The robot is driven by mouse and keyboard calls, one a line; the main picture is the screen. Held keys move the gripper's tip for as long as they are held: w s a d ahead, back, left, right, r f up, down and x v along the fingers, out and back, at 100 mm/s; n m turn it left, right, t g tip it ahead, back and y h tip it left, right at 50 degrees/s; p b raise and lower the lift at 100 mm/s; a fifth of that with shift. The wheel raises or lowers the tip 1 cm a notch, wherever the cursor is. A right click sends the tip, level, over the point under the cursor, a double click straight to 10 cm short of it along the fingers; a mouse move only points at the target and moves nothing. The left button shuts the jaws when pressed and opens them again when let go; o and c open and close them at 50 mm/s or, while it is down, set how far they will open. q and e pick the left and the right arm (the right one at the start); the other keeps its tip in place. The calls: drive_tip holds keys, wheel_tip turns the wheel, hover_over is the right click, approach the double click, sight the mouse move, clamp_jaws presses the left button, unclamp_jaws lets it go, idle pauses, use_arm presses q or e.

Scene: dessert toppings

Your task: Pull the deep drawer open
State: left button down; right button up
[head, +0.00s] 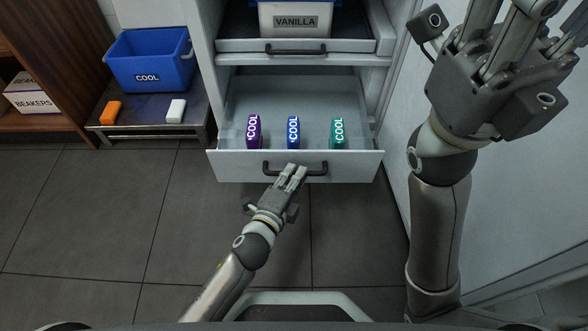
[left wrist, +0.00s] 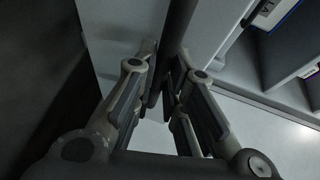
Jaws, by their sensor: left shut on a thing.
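The deep drawer (head: 225,165) is pulled out of the white cabinet in the head view. Its inside shows, with a purple COOL pack (head: 254,130), a blue COOL pack (head: 293,132) and a green COOL pack (head: 338,132) standing in a row. A dark bar handle (head: 316,171) is on its front. My left gripper (head: 294,170) is at the handle and shut on it. In the left wrist view its fingers (left wrist: 163,88) close around the dark handle against the pale drawer front. My right gripper (head: 515,45) is raised at the upper right, away from the drawer; its fingertips are cut off.
Above is a shallower drawer with its own handle (head: 296,50) and a VANILLA bin (head: 295,20). At left, a blue COOL bin (head: 148,60), an orange block (head: 111,112) and a white block (head: 176,110) are on a low stand (head: 145,125). The floor before the drawer is clear.

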use_arm(q)
drive_tip(key=shift+s, duration=0.25)
drive_tip(key=shift+f, duration=0.1)
drive_tip(key=c, duration=1.5)
unclamp_jaws()
drive_tip(key=v, duration=1.2)
drive_tip(key=shift+w, duration=0.1)
